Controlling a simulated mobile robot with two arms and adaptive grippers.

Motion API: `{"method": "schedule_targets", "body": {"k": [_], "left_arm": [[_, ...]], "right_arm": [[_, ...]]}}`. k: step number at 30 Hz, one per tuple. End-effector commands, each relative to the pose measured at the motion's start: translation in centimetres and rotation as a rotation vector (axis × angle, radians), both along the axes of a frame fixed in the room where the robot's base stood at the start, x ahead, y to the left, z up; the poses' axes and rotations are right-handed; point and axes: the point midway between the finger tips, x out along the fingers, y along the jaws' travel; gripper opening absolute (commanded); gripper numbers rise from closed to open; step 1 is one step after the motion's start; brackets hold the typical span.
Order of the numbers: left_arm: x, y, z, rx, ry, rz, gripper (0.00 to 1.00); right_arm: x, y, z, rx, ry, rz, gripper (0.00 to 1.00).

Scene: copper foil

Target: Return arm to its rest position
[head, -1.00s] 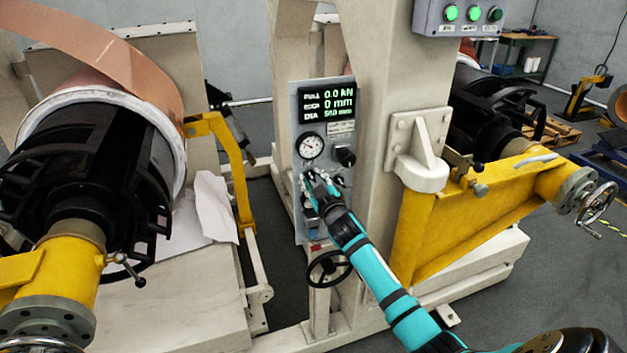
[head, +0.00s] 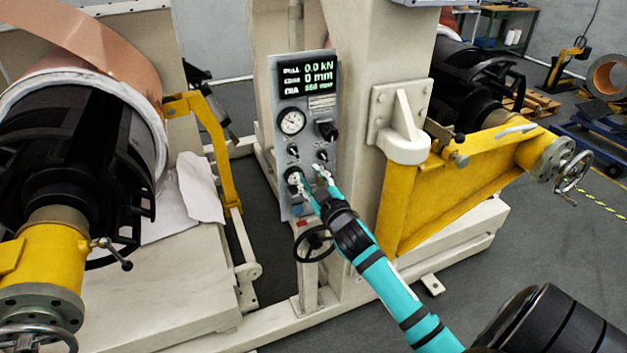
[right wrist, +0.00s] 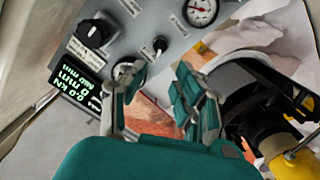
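My right arm (head: 385,283) is teal and black and reaches up from the lower right in the head view. My right gripper (head: 308,178) is open in front of the lower part of the grey control panel (head: 296,150). In the right wrist view the two fingers of the right gripper (right wrist: 155,95) stand apart with nothing between them, and a toggle switch (right wrist: 160,44) shows beyond them. The panel bears a lit display (head: 308,77), a round gauge (head: 292,121) and a black knob (head: 327,130). My left gripper is not in view.
A copper foil roll (head: 95,45) on a black core is at the left. Yellow arms (head: 221,150) and (head: 455,190) on the beige machine frame flank the panel. A black handwheel (head: 314,243) sits just below the panel.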

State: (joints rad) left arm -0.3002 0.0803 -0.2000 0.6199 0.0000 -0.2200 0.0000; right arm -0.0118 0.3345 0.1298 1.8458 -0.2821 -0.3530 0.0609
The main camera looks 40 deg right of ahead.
Motion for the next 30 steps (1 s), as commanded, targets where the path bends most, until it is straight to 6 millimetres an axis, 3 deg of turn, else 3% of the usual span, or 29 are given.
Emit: {"method": "schedule_targets", "body": {"k": [6,23,26,29,30], "left_arm": [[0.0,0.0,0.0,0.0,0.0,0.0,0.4],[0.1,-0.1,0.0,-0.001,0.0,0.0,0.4],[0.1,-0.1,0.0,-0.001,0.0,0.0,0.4],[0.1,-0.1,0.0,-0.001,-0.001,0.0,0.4],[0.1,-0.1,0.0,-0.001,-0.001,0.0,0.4]], "right_arm": [[-1.2,0.3,0.0,-0.001,0.0,-0.001,0.32],[-1.2,0.3,-0.6,0.005,0.011,0.0,0.32],[-1.2,0.5,-3.7,0.027,0.065,0.001,0.32],[-1.7,1.0,-9.7,0.068,0.167,0.004,0.32],[-2.1,1.3,-12.6,0.088,0.217,0.006,0.32]]}}
